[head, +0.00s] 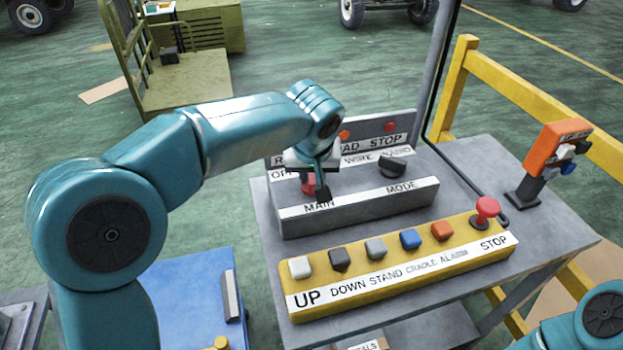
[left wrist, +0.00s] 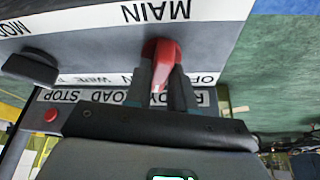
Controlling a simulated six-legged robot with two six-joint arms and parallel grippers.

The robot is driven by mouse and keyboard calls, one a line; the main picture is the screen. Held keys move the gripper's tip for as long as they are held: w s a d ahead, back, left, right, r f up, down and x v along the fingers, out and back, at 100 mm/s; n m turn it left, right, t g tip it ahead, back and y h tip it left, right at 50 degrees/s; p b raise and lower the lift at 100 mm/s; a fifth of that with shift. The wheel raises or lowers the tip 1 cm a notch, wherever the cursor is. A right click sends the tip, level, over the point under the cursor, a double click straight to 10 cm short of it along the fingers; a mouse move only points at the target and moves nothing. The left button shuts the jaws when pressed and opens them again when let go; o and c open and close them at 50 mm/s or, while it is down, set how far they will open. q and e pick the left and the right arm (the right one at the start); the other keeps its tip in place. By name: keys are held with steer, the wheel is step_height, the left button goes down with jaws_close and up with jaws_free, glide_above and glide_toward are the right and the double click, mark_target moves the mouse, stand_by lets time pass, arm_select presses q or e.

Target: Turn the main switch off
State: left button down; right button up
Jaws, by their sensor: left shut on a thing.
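The main switch is a red handle (head: 308,183) on the grey control box (head: 400,208), above the label MAIN. My left gripper (head: 317,188) reaches down over it from behind and hides part of it. In the left wrist view the red handle (left wrist: 163,52) sits between the fingers of my left gripper (left wrist: 158,78), which is shut on it. The MAIN label shows upside down there. Which way the handle points is hard to tell, as the fingers cover part of it.
A black MODE knob (head: 392,166) is right of the switch. A yellow button panel (head: 400,272) with coloured buttons and a red STOP button (head: 486,209) lies in front. An orange device (head: 557,146) stands on the grey table (head: 555,232) at right. A yellow rail runs behind.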

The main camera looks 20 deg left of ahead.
arm_select(q)
steer(key=n+y, duration=0.1)
steer(key=n, duration=0.1)
steer(key=shift+d+n+b, duration=0.1)
steer(key=shift+n+b, duration=0.2)
steer(key=shift+n, duration=0.1)
steer(key=n+g+y, duration=0.1)
steer(key=n, duration=0.1)
steer(key=shift+n, duration=0.4)
steer(key=n+g+p, duration=0.1)
steer(key=n, duration=0.2)
steer(key=shift+w+d+y, duration=0.1)
steer(key=shift+d+y, duration=0.05)
steer(key=shift+y, duration=0.15)
steer(key=shift+n+g+p, duration=0.6)
steer(key=shift+n+p, duration=0.3)
steer(key=shift+n, duration=0.7)
steer(key=shift+f, duration=0.1)
steer(key=shift+f+n, duration=0.1)
steer(key=shift+n, duration=0.2)
steer(key=c, duration=1.1)
jaws_free()
steer(key=shift+o, duration=0.3)
steer(key=shift+w, duration=0.1)
